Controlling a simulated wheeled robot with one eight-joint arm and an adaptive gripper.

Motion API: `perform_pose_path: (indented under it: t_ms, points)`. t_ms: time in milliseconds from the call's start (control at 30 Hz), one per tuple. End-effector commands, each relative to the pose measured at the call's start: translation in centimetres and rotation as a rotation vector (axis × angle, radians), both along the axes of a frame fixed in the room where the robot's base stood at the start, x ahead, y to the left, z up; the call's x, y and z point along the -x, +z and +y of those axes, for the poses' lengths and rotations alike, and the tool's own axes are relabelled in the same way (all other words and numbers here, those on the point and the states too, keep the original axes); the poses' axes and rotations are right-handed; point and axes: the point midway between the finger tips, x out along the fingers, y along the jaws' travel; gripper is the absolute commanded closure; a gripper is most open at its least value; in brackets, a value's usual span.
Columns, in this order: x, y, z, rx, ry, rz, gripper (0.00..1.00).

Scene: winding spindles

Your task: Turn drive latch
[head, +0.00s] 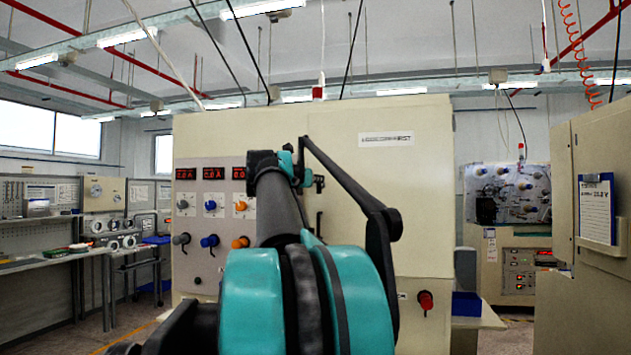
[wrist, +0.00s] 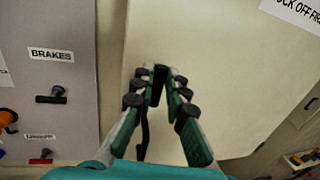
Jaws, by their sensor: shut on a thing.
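My gripper (wrist: 161,84) is in the middle of the wrist view, in front of the cream cabinet door (wrist: 225,90). Its green and black fingers are shut on a small black latch (wrist: 160,73), which shows only in part between the fingertips. A thin dark curved handle (wrist: 143,135) hangs below, partly behind the left finger. In the head view my arm reaches to the cream cabinet (head: 365,215), and the arm hides most of the gripper and the latch.
A grey panel left of the door carries a black lever (wrist: 50,99) labelled BRAKES and a small red lever (wrist: 41,161). The head view shows several coloured knobs, such as a blue one (head: 209,241), and a red knob (head: 425,301) low on the cabinet.

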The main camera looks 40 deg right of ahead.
Motion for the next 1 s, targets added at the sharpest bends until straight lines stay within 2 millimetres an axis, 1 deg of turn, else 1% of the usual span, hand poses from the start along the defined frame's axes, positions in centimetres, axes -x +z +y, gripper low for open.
perform_pose_path:
  t_ms: [167, 367, 1000]
  points:
    - [0.04, 0.01, -0.03, -0.018, 0.000, -0.021, 1.00]
    - [0.19, 0.07, -0.17, -0.080, -0.001, -0.094, 1.00]
    - [0.99, -0.08, -0.83, -0.459, -0.001, -0.537, 1.00]
